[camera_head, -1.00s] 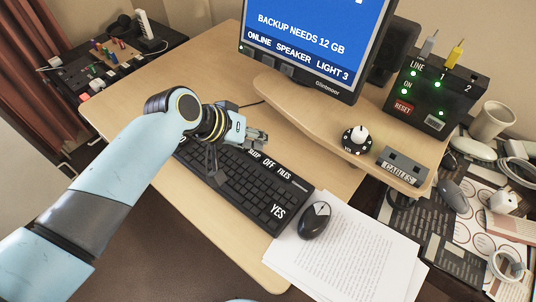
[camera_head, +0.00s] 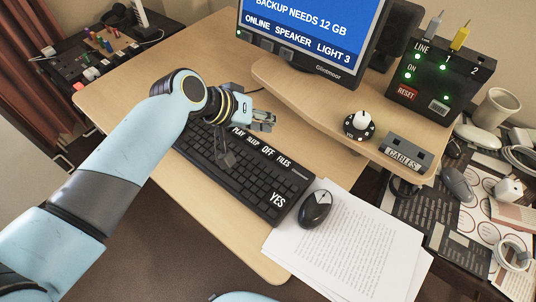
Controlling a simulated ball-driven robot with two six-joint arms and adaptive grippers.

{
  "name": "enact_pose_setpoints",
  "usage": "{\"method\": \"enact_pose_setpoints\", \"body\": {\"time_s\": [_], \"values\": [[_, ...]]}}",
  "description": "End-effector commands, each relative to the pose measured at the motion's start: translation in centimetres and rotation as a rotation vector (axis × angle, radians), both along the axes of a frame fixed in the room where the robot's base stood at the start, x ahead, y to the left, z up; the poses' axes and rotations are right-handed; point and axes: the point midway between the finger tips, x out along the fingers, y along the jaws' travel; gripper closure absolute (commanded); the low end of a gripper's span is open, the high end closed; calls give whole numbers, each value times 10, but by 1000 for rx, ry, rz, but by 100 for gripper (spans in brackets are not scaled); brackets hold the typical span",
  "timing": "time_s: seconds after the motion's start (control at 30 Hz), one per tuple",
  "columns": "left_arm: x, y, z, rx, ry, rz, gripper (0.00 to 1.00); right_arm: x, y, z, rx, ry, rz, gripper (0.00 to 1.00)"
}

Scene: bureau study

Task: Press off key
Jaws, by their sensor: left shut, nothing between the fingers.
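The black keyboard (camera_head: 250,178) lies on the wooden desk. Its top row has labelled keys, among them PLAY, SLEEP, the OFF key (camera_head: 268,150) and FILES. A large YES key (camera_head: 277,199) is at its near right corner. My left gripper (camera_head: 268,122) is shut and empty. It is above the far edge of the keyboard, a little beyond and above the OFF key in the picture. My left arm covers the left end of the keyboard. My right gripper is not in view.
A monitor (camera_head: 312,40) stands on a raised shelf (camera_head: 290,92) behind the keyboard. A mouse (camera_head: 315,209) rests on papers (camera_head: 345,250) at the right. A dial (camera_head: 359,125), a cable block (camera_head: 403,150) and a black switch box (camera_head: 438,82) stand on the shelf's right.

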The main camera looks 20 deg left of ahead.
Motion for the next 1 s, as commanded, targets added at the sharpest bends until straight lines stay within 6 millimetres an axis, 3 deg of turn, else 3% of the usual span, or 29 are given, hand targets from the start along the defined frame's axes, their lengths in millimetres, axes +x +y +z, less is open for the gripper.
{"method": "enact_pose_setpoints", "body": {"time_s": [0.03, 0.2, 0.4, 1.0], "values": [[0, 0, -14, 1, 1, 0, 100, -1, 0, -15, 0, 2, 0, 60], [-1, 0, -38, 0, 2, 1, 100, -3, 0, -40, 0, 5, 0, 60], [0, 0, -56, 0, 2, 0, 100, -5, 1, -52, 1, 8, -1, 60], [0, 0, -58, 0, 0, 0, 100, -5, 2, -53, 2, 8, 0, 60]]}}
